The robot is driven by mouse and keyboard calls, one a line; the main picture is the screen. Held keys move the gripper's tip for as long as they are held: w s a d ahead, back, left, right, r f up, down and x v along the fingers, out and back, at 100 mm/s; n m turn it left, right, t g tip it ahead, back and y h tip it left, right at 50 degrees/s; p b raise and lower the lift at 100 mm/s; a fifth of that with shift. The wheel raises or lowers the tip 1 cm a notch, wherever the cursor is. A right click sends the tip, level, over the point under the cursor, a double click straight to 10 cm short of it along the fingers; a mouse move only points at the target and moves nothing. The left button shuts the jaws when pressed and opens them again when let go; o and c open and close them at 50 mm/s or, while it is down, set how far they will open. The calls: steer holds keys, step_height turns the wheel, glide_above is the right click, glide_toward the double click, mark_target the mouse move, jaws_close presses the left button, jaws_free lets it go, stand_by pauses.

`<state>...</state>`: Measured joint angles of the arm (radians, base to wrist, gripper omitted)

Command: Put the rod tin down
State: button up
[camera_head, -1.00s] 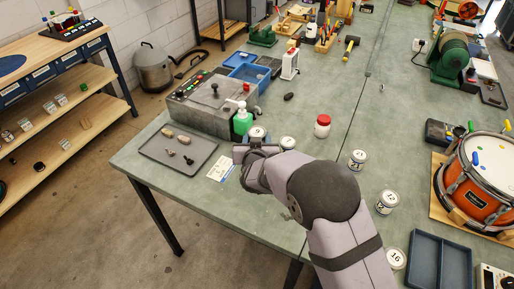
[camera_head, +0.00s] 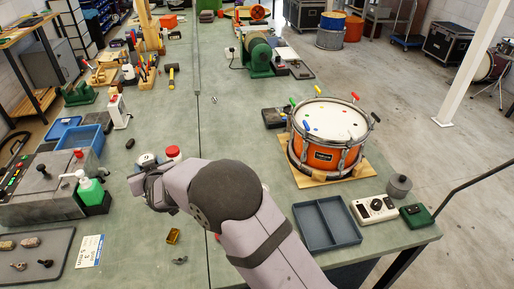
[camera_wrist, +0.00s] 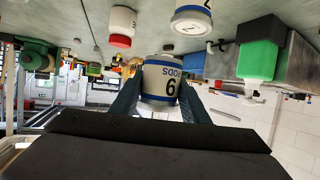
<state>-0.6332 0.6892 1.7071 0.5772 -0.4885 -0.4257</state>
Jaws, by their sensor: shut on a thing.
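The rod tin (camera_wrist: 160,80) is white with blue bands, lettering and a large digit. It is between the two fingers of my gripper (camera_wrist: 163,92) in the wrist view, which is upside-down, and it looks upright. In the head view my gripper (camera_head: 152,184) is over the left part of the bench (camera_head: 225,130), with a pale lid (camera_head: 146,160) just beyond it, apparently the held tin's. My arm hides most of the tin there. Whether its base touches the bench cannot be told.
A red-lidded jar (camera_wrist: 121,26) and another white tin (camera_wrist: 191,22) stand close by. A green bottle (camera_head: 90,191) and a grey machine (camera_head: 40,185) are left of my gripper. A drum (camera_head: 328,135) and an empty blue tray (camera_head: 327,222) are to the right.

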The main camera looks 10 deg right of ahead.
steer(key=shift+m+t+h, duration=0.4)
steer(key=shift+m+h, duration=0.4)
steer(key=shift+h, duration=0.1)
steer(key=w+d, duration=0.2)
steer(key=d, duration=0.5)
steer(key=w+d+b, duration=0.1)
steer(key=w+d, duration=0.1)
steer(key=d, duration=0.4)
steer(key=w+d+b, duration=0.1)
steer(key=w+d, duration=0.1)
steer(key=d, duration=0.5)
steer(key=shift+w+d+r, duration=0.25)
steer(key=shift+d, duration=0.05)
steer(key=d+h, duration=0.1)
steer(key=d, duration=1.1)
steer(key=m+b, duration=0.2)
glide_above(277, 173)
steer(key=f, duration=0.2)
steer(key=shift+h, duration=0.4)
steer(key=shift+s+f+p, duration=0.1)
steer(key=shift+f+p, duration=0.4)
steer(key=shift+f, duration=4.45)
steer(key=shift+f, duration=0.1)
steer(key=shift+f, duration=0.15)
steer(key=o, duration=1.2)
